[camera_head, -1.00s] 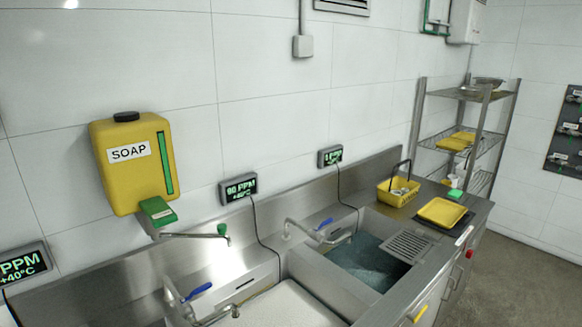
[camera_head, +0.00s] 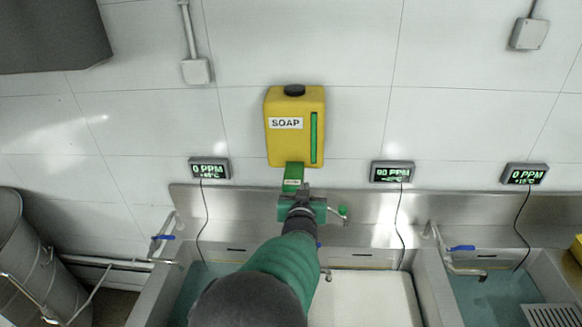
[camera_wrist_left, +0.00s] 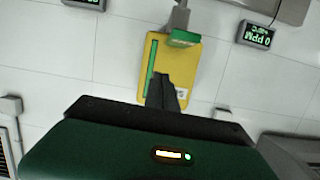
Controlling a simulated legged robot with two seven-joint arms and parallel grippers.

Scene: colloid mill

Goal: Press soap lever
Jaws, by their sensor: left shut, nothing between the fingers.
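The yellow soap dispenser (camera_head: 281,146) with a SOAP label is mounted on the tiled wall, straight ahead in the head view. Its green lever (camera_head: 293,172) sticks out at the bottom. My left gripper (camera_head: 301,189) is shut and empty, just below and in front of the lever. I cannot tell whether it touches. In the left wrist view the dispenser (camera_wrist_left: 187,60) appears upside down, its green lever (camera_wrist_left: 184,38) near the top. The dark shut fingers (camera_wrist_left: 161,76) overlap the dispenser body there, apart from the lever in the picture. My right gripper is not in view.
Below is a steel counter with a white middle basin (camera_head: 365,302) and water-filled basins on both sides. PPM displays (camera_head: 392,172) hang on the wall. A metal barrel (camera_head: 22,255) stands left.

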